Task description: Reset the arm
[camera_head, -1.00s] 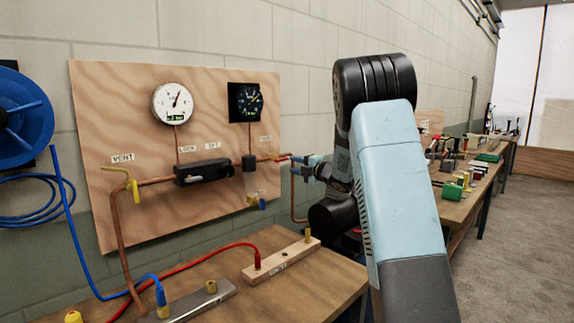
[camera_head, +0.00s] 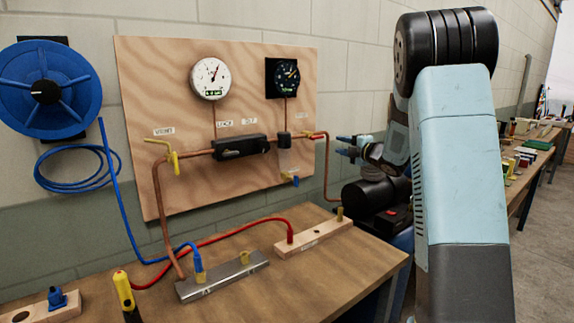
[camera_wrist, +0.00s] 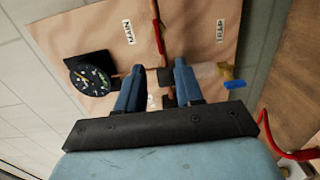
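My arm stands at the right in the head view, bent over, with my gripper (camera_head: 344,146) pointing left toward the plywood panel (camera_head: 140,95). My gripper is open; a gap shows between its two blue fingers in the wrist view (camera_wrist: 157,76), with nothing held. The red-handled valve (camera_head: 316,134) at the panel's right end is just left of the fingertips, apparently apart from them. In the wrist view its red handle (camera_wrist: 159,30) shows beyond the fingers.
The panel carries a white gauge (camera_head: 210,78), a dark gauge (camera_head: 283,77), a black block (camera_head: 241,147) and copper pipe. The workbench (camera_head: 270,290) below holds a metal manifold (camera_head: 222,277) and a wooden block (camera_head: 313,237) with hoses. A blue reel (camera_head: 47,88) hangs at left. Another bench stands at far right.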

